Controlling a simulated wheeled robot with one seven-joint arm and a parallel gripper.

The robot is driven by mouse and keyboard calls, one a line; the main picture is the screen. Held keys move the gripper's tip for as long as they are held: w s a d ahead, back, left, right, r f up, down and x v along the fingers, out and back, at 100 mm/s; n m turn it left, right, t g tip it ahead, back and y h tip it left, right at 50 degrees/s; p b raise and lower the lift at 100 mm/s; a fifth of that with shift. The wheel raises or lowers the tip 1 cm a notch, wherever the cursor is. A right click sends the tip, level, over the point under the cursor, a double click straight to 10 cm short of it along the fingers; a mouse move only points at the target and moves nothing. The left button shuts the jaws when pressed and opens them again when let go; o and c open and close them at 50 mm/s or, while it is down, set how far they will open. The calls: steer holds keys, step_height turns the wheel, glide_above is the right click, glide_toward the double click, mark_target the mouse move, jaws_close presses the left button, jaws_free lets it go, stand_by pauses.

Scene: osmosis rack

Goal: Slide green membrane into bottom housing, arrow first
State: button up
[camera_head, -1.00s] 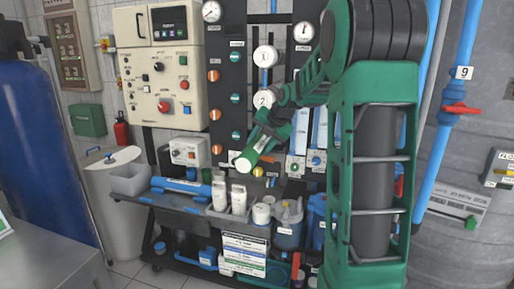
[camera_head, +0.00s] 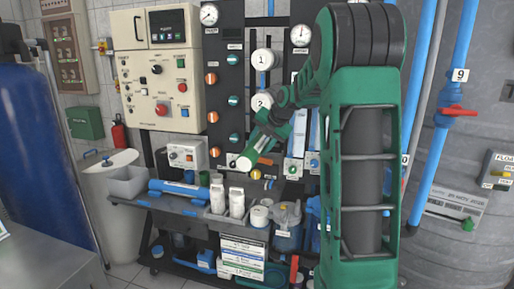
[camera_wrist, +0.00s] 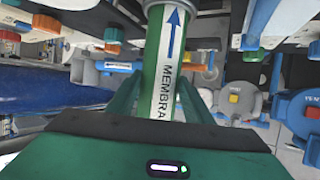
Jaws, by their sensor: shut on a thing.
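My gripper (camera_head: 272,138) is shut on the green membrane (camera_head: 258,147), in front of the rack. The membrane is a green tube with a white band, and its pale round end (camera_head: 243,163) faces down and left in the head view. In the wrist view the membrane (camera_wrist: 152,75) runs away from my gripper. Its white label reads "MEMBRA", and its blue arrow points away from me. A pale grey ring (camera_wrist: 205,44) shows around or behind its far part; I cannot tell which. White round caps marked 1 (camera_head: 262,59) and 2 (camera_head: 262,101) sit above. I cannot make out the bottom housing's opening.
A control box (camera_head: 160,68) hangs at the left of the rack. A shelf below holds white bottles (camera_head: 236,203), a blue cylinder (camera_head: 178,188) and a grey bin (camera_head: 127,182). A large grey tank (camera_head: 470,150) and blue pipes stand at the right.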

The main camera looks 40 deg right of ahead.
mark_target(263, 139)
steer(key=shift+w+d, duration=0.65)
steer(key=shift+d, duration=0.2)
steer(key=shift+w+d, duration=0.65)
steer(key=shift+d, duration=0.15)
steer(key=shift+w+d, duration=0.15)
steer(key=shift+d, duration=0.05)
steer(key=o, duration=1.3)
steer(key=shift+c, duration=0.2)
steer(key=v, duration=1)
steer(key=shift+s+r, duration=0.2)
steer(key=shift+r, duration=0.1)
